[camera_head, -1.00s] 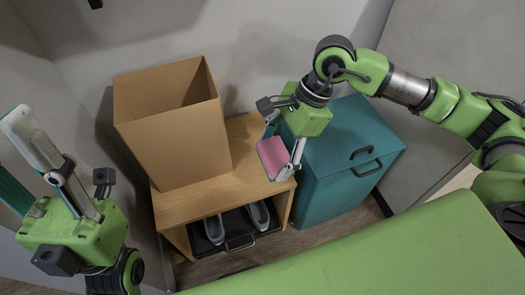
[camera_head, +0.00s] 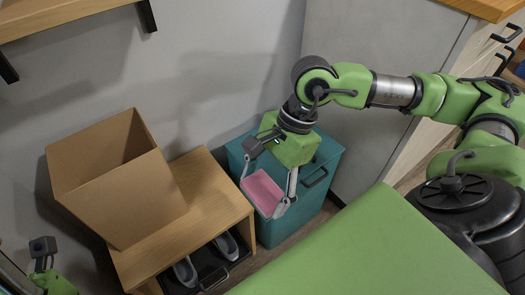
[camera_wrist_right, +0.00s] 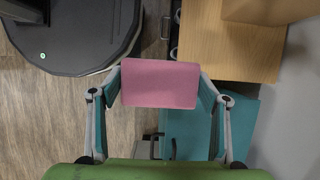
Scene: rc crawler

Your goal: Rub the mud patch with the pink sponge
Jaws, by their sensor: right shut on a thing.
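The pink sponge (camera_head: 263,193) is a flat block held between the fingers of my right gripper (camera_head: 267,190), in front of the teal cabinet. In the right wrist view the sponge (camera_wrist_right: 160,83) spans the gap between both teal finger pads of the right gripper (camera_wrist_right: 160,86). The sponge touches nothing else that I can see. My left gripper (camera_head: 45,275) shows only in part at the bottom left corner, and its fingertips are cut off. No mud patch can be made out in either view.
An open cardboard box (camera_head: 165,205) stands on a wooden bench (camera_head: 215,195) with grey shoes (camera_head: 226,246) on a dark tray below. The teal cabinet (camera_head: 325,160) with handles stands right of the bench. A wooden shelf (camera_head: 55,14) is on the wall at upper left.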

